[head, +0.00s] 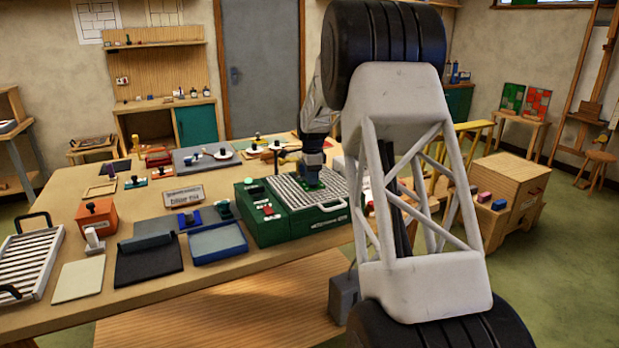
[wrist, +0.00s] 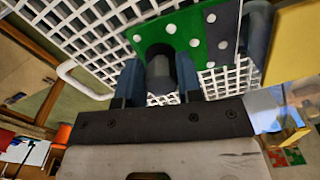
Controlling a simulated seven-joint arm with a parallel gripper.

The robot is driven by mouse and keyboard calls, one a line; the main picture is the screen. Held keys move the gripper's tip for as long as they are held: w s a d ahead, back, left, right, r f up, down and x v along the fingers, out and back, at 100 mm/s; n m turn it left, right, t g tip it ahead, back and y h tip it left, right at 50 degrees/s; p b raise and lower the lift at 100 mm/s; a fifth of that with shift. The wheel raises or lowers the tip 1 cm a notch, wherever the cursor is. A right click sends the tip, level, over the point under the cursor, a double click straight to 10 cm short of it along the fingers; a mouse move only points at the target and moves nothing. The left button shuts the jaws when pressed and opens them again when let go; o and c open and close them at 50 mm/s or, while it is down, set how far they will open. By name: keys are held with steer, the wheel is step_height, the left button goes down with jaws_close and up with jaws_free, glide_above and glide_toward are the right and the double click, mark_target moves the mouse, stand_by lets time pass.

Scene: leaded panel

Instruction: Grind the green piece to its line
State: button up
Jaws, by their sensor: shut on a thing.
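The green grinder (head: 275,225) stands on the table with a white grid (head: 290,190) on top and a white handle at its front. My gripper (head: 312,172) points down over the grid. The green piece (head: 312,185) shows as a small patch just below it. In the wrist view the green piece (wrist: 182,32) has white dots and lies over the grid (wrist: 75,35). My gripper (wrist: 158,90) is shut on a grey knob (wrist: 160,76) at the piece. A dark grey strip (wrist: 223,38) shows by its right side. I cannot make out its line.
A blue tray (head: 217,243) and a dark mat (head: 147,262) lie left of the grinder. An orange box (head: 96,218) and a white slatted rack (head: 28,262) stand farther left. A wooden cabinet (head: 510,185) stands to the right. My arm covers part of the right side.

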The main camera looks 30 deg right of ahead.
steer(key=shift+d, duration=0.35)
steer(key=shift+d, duration=0.25)
stand_by(0.3)
steer(key=shift+d, duration=1.15)
steer(key=shift+a, duration=0.3)
steer(key=shift+a, duration=0.7)
steer(key=shift+s, duration=0.1)
steer(key=shift+s, duration=1.85)
